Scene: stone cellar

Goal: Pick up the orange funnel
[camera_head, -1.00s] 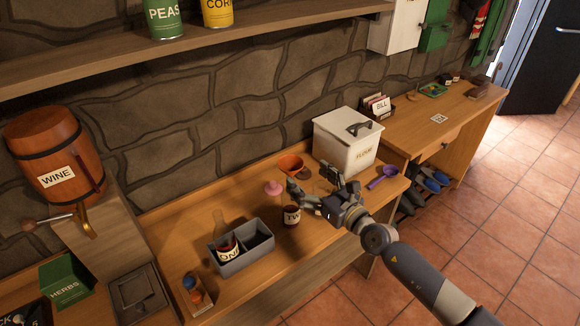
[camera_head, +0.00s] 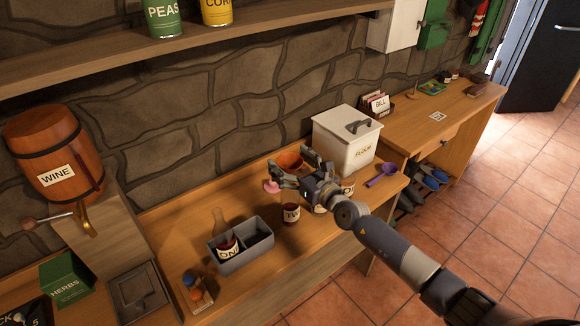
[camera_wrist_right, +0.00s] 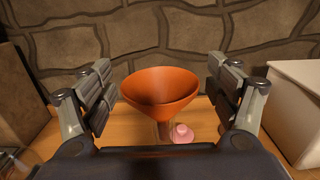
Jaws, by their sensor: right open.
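The orange funnel (camera_head: 289,160) stands wide end up at the back of the wooden workbench, near the stone wall. It also shows in the middle of the right wrist view (camera_wrist_right: 160,88), its narrow lower part going down behind my gripper's body. My right gripper (camera_head: 294,168) is open and empty, just in front of the funnel in the head view. In the right wrist view its fingers stand on either side of the funnel, with a gap visible at each side. My left gripper is not in view.
A pink object (camera_wrist_right: 182,134) sits close to the funnel's base. A white flour bin (camera_head: 345,140) stands right of the funnel. Labelled jars (camera_head: 290,213), a grey divided box (camera_head: 243,262) and a purple scoop (camera_head: 382,174) are on the bench. A shelf (camera_head: 200,45) runs above.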

